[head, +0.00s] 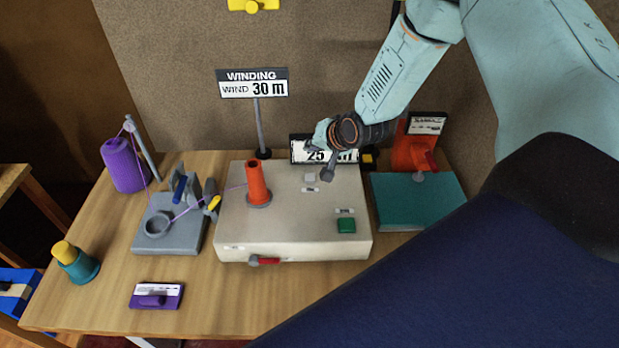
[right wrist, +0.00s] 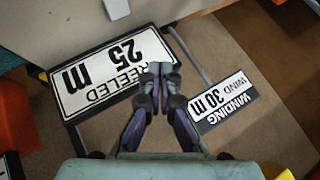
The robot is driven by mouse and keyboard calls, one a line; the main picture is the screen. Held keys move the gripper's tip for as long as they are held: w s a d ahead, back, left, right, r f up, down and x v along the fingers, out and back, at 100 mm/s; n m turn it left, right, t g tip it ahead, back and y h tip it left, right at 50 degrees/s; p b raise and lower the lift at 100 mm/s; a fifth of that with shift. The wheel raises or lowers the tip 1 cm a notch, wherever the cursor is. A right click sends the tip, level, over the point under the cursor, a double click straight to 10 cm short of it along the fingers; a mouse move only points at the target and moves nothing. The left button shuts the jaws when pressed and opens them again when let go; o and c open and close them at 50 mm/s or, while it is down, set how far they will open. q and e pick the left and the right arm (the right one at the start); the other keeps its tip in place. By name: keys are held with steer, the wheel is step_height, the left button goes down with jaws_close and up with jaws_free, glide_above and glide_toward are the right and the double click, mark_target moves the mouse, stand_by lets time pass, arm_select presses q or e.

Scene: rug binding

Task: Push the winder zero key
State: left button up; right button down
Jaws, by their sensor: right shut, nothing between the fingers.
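The winder is a pale grey box (head: 290,235) in the middle of the table in the head view. A small pale square key (head: 310,178) is on its top near the back, with a label strip in front of it. A green key (head: 346,226) is near the front right. The label text is too small to read. My right gripper (head: 327,177) is shut and empty, pointing down near the back of the box, just right of the pale key. The right wrist view shows its fingertips (right wrist: 159,72) together in front of the display. My left gripper is out of view.
A "25 m" display (head: 309,154) stands behind the box, also seen in the right wrist view (right wrist: 72,112). A "WIND 30 m" sign (head: 253,89) stands behind. A red spool post (head: 257,182) rises from the box. A teal block (head: 415,205) is to the right.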

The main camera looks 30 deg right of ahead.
steer(key=b, duration=0.5)
glide_above(312, 178)
step_height(312, 178, down, 7)
steer(key=shift+s+d+r, duration=0.1)
steer(key=shift+r, duration=0.05)
steer(key=shift+a+f+b, duration=0.2)
steer(key=shift+f+b, duration=0.25)
steer(key=shift+f, duration=0.05)
steer(key=shift+d+r, duration=0.1)
steer(key=shift+d, duration=0.05)
stand_by(0.3)
